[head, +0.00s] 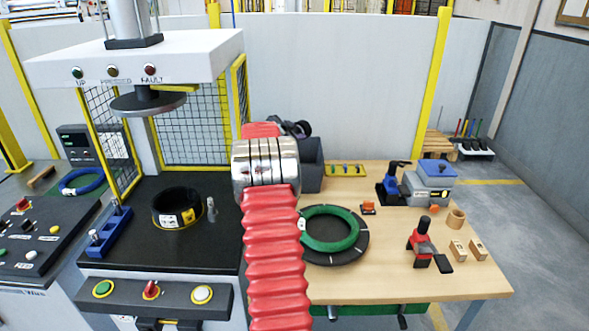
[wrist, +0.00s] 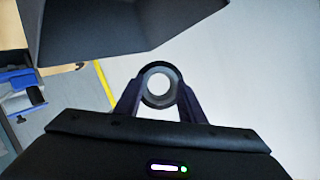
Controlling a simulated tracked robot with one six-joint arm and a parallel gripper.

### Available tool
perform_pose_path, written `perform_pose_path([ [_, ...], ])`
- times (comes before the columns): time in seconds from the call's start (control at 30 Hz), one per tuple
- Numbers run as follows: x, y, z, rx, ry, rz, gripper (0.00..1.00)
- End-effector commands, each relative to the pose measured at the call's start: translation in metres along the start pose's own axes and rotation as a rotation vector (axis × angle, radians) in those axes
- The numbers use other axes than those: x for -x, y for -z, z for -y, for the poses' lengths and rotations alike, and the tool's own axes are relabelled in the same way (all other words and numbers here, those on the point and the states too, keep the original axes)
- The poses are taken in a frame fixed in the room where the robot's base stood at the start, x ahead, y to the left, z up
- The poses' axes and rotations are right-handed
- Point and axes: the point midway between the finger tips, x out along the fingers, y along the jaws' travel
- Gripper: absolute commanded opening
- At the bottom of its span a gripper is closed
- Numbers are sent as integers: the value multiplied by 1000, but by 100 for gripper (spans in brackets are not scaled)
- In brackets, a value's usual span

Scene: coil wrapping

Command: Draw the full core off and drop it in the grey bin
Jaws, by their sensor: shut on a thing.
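My gripper (wrist: 160,92) is shut on a small grey ring (wrist: 160,69), which looks to be the core, seen end-on with a pale centre. In the head view my gripper (head: 293,128) is a small dark shape behind my red arm, and the core cannot be made out there. A dark grey box-shaped thing (head: 312,166) stands close by the gripper at the back left of the wooden table. I cannot tell whether it is the grey bin. A dark grey body (wrist: 105,30) also fills the upper left of the wrist view, apart from the ring.
A green coil (head: 330,229) lies on a dark disc on the wooden table (head: 385,277). A black coil (head: 177,207) sits under the press at left. A pale wall rises behind.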

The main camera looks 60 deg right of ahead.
Motion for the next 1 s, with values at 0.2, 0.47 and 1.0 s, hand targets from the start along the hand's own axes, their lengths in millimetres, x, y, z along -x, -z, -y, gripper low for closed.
perform_pose_path([
  [0.2,-6,-15,-10,1,-1,0,9],
  [0.47,-8,-18,-12,-1,-1,-1,9],
  [1.0,-9,-17,-13,-1,-2,-1,58],
])
